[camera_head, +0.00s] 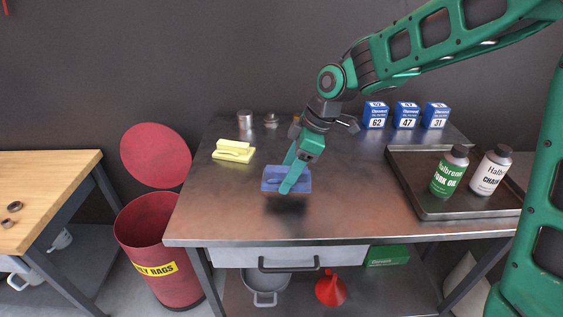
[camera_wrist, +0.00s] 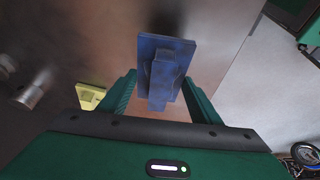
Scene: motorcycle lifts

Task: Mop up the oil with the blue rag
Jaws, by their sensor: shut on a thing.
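The blue rag (camera_head: 272,178), a folded flat pad with a raised ridge, hangs in my gripper (camera_head: 291,176) above the front middle of the metal bench. In the wrist view the rag (camera_wrist: 178,48) lies between the two green fingers, its ridge pointing back toward my palm. My gripper is shut on it. The rag looks level and a little above the bench top. A dark patch (camera_head: 287,205) shows on the bench just below and in front of the rag. I cannot tell whether it is oil, shadow or both.
A yellow folded rag (camera_head: 234,151) lies left on the metal bench (camera_head: 215,215). A dark tray (camera_head: 436,208) with two bottles stands right. Several blue boxes (camera_head: 406,116) and small metal parts stand at the back. A red bin (camera_head: 150,235) stands on the floor left, its round lid raised.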

